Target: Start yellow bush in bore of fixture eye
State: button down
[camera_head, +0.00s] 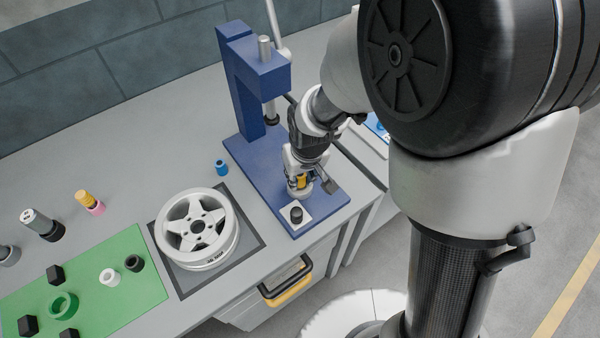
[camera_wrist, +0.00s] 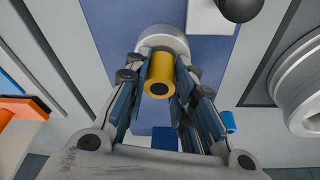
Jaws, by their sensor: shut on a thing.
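The yellow bush (camera_wrist: 159,75) is a short cylinder with a dark hole in its near end. My gripper (camera_wrist: 160,84) is shut on it, one finger pad on each side. The pale metal fixture eye (camera_wrist: 164,36) lies just beyond the bush's far end in the wrist view. In the head view the bush (camera_head: 301,181) shows as a small yellow patch in my gripper (camera_head: 302,176), close over the fixture eye (camera_head: 299,192) on the blue press base. The bore is hidden, so I cannot tell whether the bush has entered it.
The blue press (camera_head: 240,80) rises behind my gripper. A white block with a black knob (camera_head: 296,214) stands in front of the eye. A blue bush (camera_head: 221,167), a silver wheel (camera_head: 197,228) and a green mat (camera_head: 140,250) with several parts lie to the left.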

jog(key=shift+s+f+b, duration=0.25)
jog(key=shift+f+b, duration=0.05)
jog(key=shift+f, duration=0.25)
dwell(0.4)
jog(key=c, duration=1.3)
grip_release()
jog(key=shift+f, duration=0.1)
jog(key=shift+w+r, duration=0.1)
jog(key=shift+r, duration=0.1)
jog(key=shift+r, duration=0.25)
jog(key=v, duration=1.1)
jog(key=s+d+r+m, duration=0.1)
jog(key=s+d+r, duration=0.1)
jog(key=s+d, duration=0.2)
jog(key=s+d+r+m+t, duration=0.1)
jog(key=s+d+r, duration=0.2)
jog(key=s, duration=0.4)
jog(key=s+d+r+m+h, duration=0.1)
jog(key=s+d+r, duration=0.2)
jog(key=s+d, duration=0.1)
jog(key=shift+s+d+r+m+t, duration=0.1)
jog(key=shift+s+d+m+t, duration=0.1)
jog(key=shift+s, duration=0.2)
jog(key=shift+s+d+r+m+t, duration=0.15)
jog(key=shift+s+m+t, duration=0.05)
jog(key=shift+s, duration=0.2)
